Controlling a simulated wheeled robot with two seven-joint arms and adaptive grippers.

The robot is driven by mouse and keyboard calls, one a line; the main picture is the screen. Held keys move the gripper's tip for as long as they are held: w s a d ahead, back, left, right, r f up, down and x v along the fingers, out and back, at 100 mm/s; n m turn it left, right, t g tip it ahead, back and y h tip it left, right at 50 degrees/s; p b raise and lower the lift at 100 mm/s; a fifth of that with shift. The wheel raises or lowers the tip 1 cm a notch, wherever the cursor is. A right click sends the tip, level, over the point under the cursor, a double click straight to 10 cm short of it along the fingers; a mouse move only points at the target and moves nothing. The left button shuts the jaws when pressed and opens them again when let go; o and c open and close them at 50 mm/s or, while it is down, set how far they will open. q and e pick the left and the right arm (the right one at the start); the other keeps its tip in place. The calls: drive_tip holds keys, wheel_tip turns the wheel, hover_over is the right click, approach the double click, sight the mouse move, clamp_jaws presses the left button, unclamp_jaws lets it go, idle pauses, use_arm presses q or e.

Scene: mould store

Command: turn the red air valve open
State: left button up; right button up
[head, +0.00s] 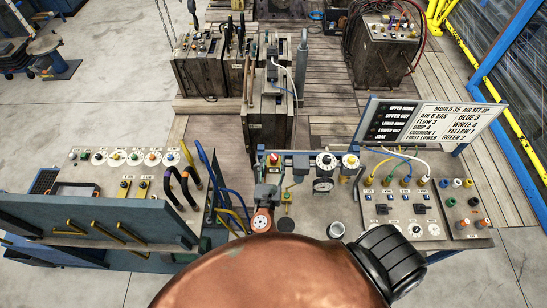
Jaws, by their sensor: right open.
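A small red valve part (273,160) sits at the left end of the blue rail on the workbench. Below it a red-rimmed round piece with a white face (262,222) stands at the bench's front edge. I cannot tell which of the two is the air valve's handle, or how far it is turned. My right arm is a large copper shape across the bottom middle and hides the bench front behind it. My right gripper (386,260) shows as a dark ridged shape at its right, open, with fingertips not clear. It is apart from both red pieces. My left gripper is not in view.
A sign board (432,122) stands behind coloured hoses and a socket panel (405,215) at right. Mould blocks (268,120) stand behind.

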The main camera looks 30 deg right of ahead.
drive_tip(key=shift+x, duration=1.05)
drive_tip(key=c, duration=1.1)
drive_tip(key=shift+a, duration=0.15)
clamp_jaws()
